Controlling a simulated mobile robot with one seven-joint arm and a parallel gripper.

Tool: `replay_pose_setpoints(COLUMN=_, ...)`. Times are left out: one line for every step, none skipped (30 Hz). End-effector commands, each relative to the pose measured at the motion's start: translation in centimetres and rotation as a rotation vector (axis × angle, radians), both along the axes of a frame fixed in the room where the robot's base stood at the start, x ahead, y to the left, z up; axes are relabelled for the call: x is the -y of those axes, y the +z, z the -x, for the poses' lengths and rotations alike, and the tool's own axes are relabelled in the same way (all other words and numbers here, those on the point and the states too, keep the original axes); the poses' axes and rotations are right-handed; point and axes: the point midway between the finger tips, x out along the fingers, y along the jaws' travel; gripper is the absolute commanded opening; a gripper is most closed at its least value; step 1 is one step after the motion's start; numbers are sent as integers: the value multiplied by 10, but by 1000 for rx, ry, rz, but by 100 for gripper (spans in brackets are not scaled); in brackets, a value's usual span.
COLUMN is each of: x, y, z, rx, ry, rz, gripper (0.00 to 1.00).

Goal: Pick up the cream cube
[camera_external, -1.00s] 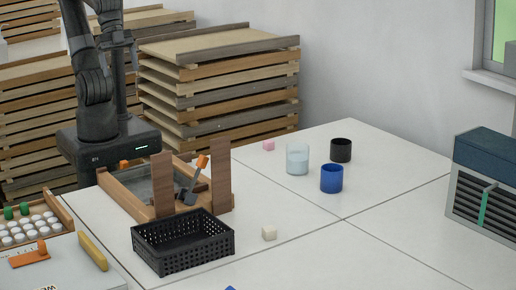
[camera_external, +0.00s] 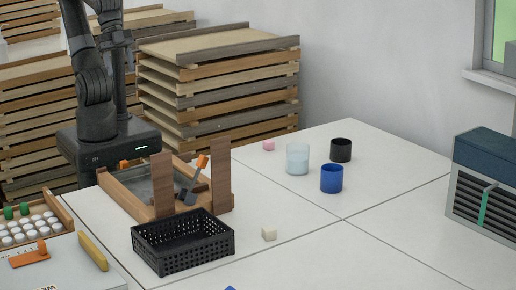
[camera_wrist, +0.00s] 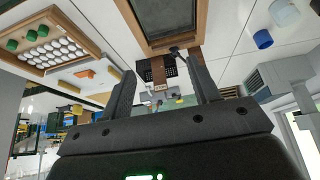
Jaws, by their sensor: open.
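The cream cube (camera_external: 269,233) sits on the white table in the external view, just right of the black perforated basket (camera_external: 183,243) and apart from it. I cannot pick the cube out in the wrist view. My gripper (camera_wrist: 160,65) shows in the wrist view with its two dark fingers spread apart and nothing between them. In the external view my arm runs up out of the top of the picture, so the gripper is hidden there. It is away from the cube.
A wooden tray frame (camera_external: 125,195) with two upright boards stands behind the basket. A clear glass (camera_external: 297,159), a blue cup (camera_external: 332,178), a black cup (camera_external: 341,150) and a pink cube (camera_external: 268,144) stand farther back. The table right of the cream cube is clear.

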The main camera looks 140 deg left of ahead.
Motion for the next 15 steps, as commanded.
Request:
replay_pose_setpoints(x=0, y=0, z=0, rx=0, ry=0, rz=0, gripper=53)
replay_pose_setpoints(x=0, y=0, z=0, rx=0, ry=0, rz=0, gripper=53)
replay_pose_setpoints(x=0, y=0, z=0, rx=0, ry=0, rz=0, gripper=53)
replay_pose_setpoints(x=0, y=0, z=0, rx=0, ry=0, rz=0, gripper=53)
replay_pose_setpoints(x=0, y=0, z=0, rx=0, ry=0, rz=0, gripper=53)
replay_pose_setpoints(x=0, y=0, z=0, rx=0, ry=0, rz=0, gripper=53)
replay_pose_setpoints(x=0, y=0, z=0, rx=0, ry=0, rz=0, gripper=53)
replay_pose_setpoints(x=0, y=1, z=-1, rx=0, ry=0, rz=0, gripper=53)
replay_pose_setpoints(x=0, y=2, z=-3, rx=-1, ry=-1, rz=0, gripper=53)
replay_pose_setpoints(x=0, y=3, z=-6, rx=-2, ry=-3, rz=-1, gripper=53)
replay_pose_setpoints(x=0, y=5, z=-9, rx=-4, ry=-4, rz=-2, gripper=53)
replay_pose_setpoints(x=-1, y=7, z=-16, rx=-7, ry=-7, rz=-2, gripper=53)
replay_pose_setpoints(x=-1, y=10, z=-22, rx=-9, ry=-9, rz=-4, gripper=53)
replay_pose_setpoints(x=-2, y=12, z=-29, rx=-12, ry=-13, rz=-5, gripper=53)
replay_pose_setpoints(x=-2, y=16, z=-40, rx=-16, ry=-20, rz=-7, gripper=53)
